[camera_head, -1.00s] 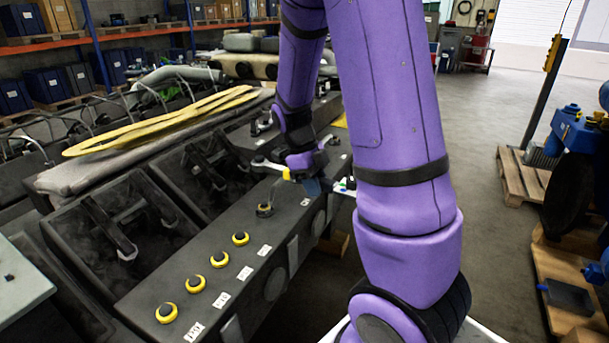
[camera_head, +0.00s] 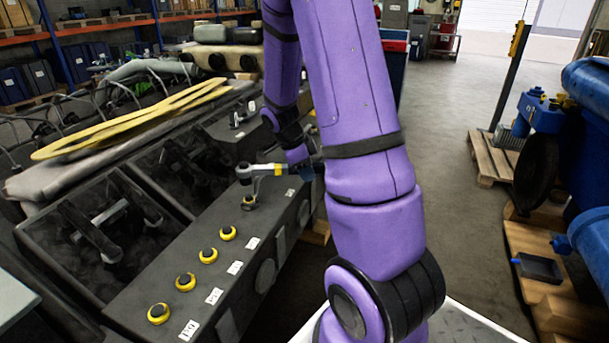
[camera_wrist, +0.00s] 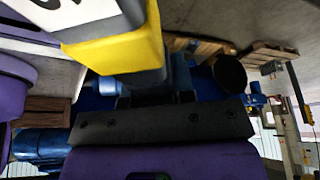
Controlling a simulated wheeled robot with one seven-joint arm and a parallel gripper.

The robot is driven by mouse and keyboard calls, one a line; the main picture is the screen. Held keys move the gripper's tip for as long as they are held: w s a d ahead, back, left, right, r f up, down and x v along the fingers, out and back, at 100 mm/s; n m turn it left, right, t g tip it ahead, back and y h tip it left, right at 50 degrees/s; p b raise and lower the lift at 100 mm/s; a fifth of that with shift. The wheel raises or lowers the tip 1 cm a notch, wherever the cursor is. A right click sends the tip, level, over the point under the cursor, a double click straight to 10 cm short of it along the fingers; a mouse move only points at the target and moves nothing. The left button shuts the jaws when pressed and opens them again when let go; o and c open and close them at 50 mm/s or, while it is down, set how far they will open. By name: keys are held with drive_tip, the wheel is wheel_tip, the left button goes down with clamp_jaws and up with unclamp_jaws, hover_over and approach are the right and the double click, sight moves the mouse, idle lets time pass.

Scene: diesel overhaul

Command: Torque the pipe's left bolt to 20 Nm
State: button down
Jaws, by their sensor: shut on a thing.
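My gripper (camera_head: 305,167) is shut on the torque wrench (camera_head: 277,169), which has a yellow band and a dark round head (camera_head: 243,171). The wrench lies about level, its head pointing left, over the engine's top face. A small curved pipe (camera_head: 255,186) with a yellow-ringed foot (camera_head: 249,203) stands just below the head. I cannot tell whether the head touches it or a bolt. The pipe's bolts are too small to tell apart. In the wrist view, the yellow band (camera_wrist: 118,50) crosses above my gripper (camera_wrist: 150,90); the wrench head is out of view.
Several yellow-ringed caps (camera_head: 227,233) line the engine top (camera_head: 195,255) nearer me. A yellow gasket (camera_head: 135,122) lies on the left. My purple arm hides part of the engine's right side. Open floor (camera_head: 445,210) lies to the right, with pallets (camera_head: 492,158) beyond.

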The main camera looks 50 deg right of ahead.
drive_tip(key=f, duration=0.2)
drive_tip(key=d+f, duration=0.1)
drive_tip(key=shift+w+f+n, duration=0.15)
drive_tip(key=shift+w+n, duration=0.25)
drive_tip(key=shift+f, duration=0.15)
drive_tip(key=shift+f, duration=0.95)
drive_tip(key=shift+s+a, duration=0.3)
drive_tip(key=shift+s+a, duration=0.1)
